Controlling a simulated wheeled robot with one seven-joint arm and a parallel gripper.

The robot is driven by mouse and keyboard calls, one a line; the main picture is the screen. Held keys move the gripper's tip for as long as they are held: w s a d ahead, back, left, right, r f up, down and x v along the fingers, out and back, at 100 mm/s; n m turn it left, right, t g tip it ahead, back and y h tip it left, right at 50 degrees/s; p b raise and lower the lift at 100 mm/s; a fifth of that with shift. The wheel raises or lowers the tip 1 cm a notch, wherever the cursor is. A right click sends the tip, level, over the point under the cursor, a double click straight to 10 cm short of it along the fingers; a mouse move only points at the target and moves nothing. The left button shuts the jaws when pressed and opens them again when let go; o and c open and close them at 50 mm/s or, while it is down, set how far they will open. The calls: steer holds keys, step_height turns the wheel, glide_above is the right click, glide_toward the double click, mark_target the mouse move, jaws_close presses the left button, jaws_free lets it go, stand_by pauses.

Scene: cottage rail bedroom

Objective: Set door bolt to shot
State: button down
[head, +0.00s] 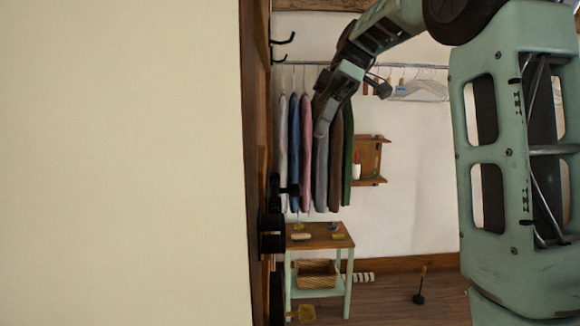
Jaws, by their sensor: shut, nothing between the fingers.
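A door or wooden panel (255,120) stands nearly edge-on beside the pale wall. Black hardware (272,235) on its edge, low at centre, looks like the door bolt. It is seen from the side, and I cannot tell whether the bolt is shot or drawn. My arm reaches in from the upper right. My gripper (321,128) points down and is shut and empty. In the picture it is above and right of the black hardware, apart from it, in front of the hanging clothes.
Clothes (306,150) hang on a rail (400,64) with empty hangers. Below is a small table (330,241) with a basket (315,273) on its lower shelf. A wall shelf (369,182) is behind. Black hooks (283,40) stick out at upper left. Open floor (400,301) lies right of the table.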

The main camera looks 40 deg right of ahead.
mark_target(286, 192)
stand_by(0.4)
steer(key=s+a+f+p, duration=0.4)
steer(key=a+f+p, duration=0.1)
steer(key=a+f, duration=0.2)
steer(key=shift+s+a, duration=0.3)
steer(key=shift+a, duration=0.5)
steer(key=shift+f, duration=0.1)
